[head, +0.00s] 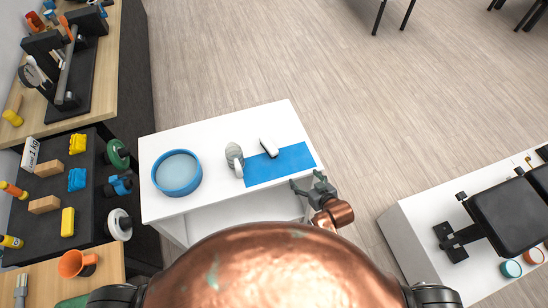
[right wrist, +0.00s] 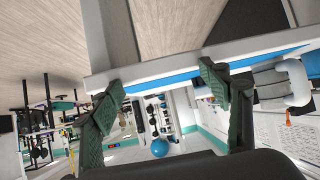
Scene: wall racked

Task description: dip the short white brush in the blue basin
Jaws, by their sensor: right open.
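The blue basin (head: 177,188), round with a pale inside, stands at the left of the white table. A short white piece with a dark underside, which looks like the white brush (head: 268,145), lies at the far edge of the blue mat (head: 280,166). My right gripper (head: 312,187) is open and empty at the mat's near right corner, by the table's edge, apart from the brush. In the right wrist view its two fingers (right wrist: 160,85) stand wide apart with nothing between them. My left gripper is not in view.
A grey object with a white part (head: 234,158) stands between basin and mat. The white table (head: 205,130) has free room at the back. A dark pegboard bench (head: 50,195) with blocks and tools is at left. A white cabinet (head: 425,235) with a black machine stands at right.

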